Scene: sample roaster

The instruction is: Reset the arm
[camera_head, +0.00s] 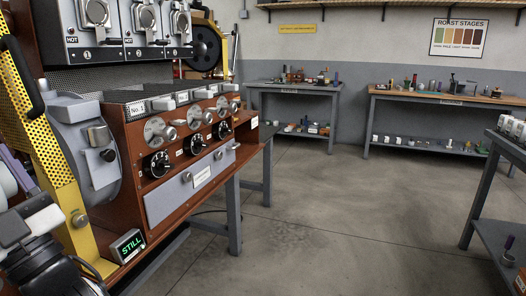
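Parts of my own arm, black with pale grey pieces, show at the lower left edge, close to the camera and in front of the roaster's yellow frame. I cannot make out two fingertips there, so I cannot say whether my gripper is open or shut, or whether it holds anything. The sample roaster (133,165) stands at the left, with a brown-red body, several dials and knobs, and a grey front drawer (190,186). A small display (128,245) at its lower corner reads "STILL" in green.
A grey workbench (292,87) and a wood-topped bench (440,95) with small items stand along the back wall. Another dark bench (486,190) is at the right edge. A roast stages chart (461,37) hangs on the wall. The concrete floor (330,220) between is clear.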

